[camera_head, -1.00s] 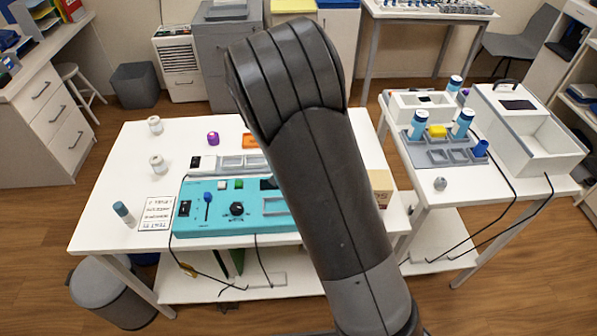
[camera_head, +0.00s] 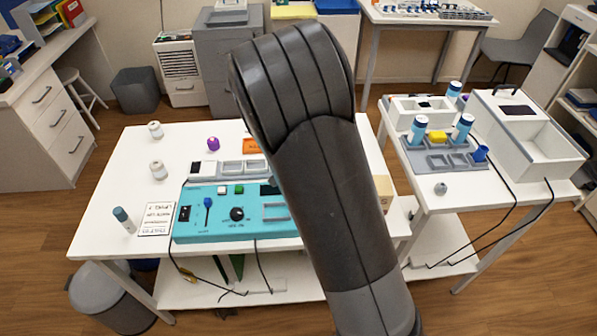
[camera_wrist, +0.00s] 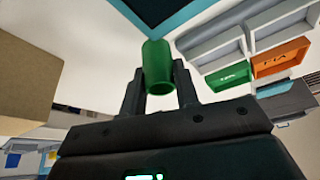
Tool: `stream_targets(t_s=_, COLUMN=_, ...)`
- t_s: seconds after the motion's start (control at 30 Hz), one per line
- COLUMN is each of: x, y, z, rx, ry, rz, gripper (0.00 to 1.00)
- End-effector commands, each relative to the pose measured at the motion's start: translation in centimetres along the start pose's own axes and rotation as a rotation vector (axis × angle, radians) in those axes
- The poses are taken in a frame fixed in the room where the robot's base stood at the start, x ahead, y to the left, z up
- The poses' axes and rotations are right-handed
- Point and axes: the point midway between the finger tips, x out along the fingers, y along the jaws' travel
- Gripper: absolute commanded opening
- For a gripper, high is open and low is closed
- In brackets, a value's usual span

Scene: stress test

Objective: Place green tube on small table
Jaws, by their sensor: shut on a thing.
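The green tube (camera_wrist: 158,66) shows in the wrist view between the two dark fingers of my gripper (camera_wrist: 160,78). My gripper is shut on it, and the tube stands out past the fingertips. In the head view my arm covers the gripper and the tube. The smaller white table (camera_head: 433,201) stands at the right in the head view. The larger white table (camera_head: 105,222) is at the left and centre, partly behind my arm.
The small table bears a grey rack (camera_head: 437,160) with blue-capped tubes, a white open box (camera_head: 540,142) and a small round grey item (camera_head: 440,188). Its front left part is clear. A teal device (camera_head: 222,228) sits on the larger table. Cables hang from both tables.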

Motion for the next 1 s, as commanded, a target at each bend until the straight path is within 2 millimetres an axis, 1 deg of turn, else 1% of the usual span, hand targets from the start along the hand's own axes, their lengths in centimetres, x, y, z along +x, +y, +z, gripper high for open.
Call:
stream_targets(t_s=0.1, x=-2.2, y=-0.1, z=-0.9, rx=0.001, ry=0.003, rz=-0.004, gripper=0.03)
stream_targets(t_s=0.4, x=-5.5, y=6.5, z=-2.5, rx=0.006, ry=0.002, rz=-0.002, gripper=0.03)
stream_targets(t_s=0.5, x=-6.5, y=8.3, z=-2.9, rx=0.005, ry=0.001, rz=-0.001, gripper=0.03)
stream_targets(t_s=0.6, x=-7.3, y=9.8, z=-3.2, rx=0.004, ry=0.002, rz=-0.001, gripper=0.03)
stream_targets(t_s=0.8, x=-8.2, y=11.4, z=-3.6, rx=0.001, ry=0.000, rz=0.000, gripper=0.03)
stream_targets(t_s=1.0, x=-8.2, y=11.7, z=-3.6, rx=-0.008, ry=-0.001, rz=-0.002, gripper=0.03)
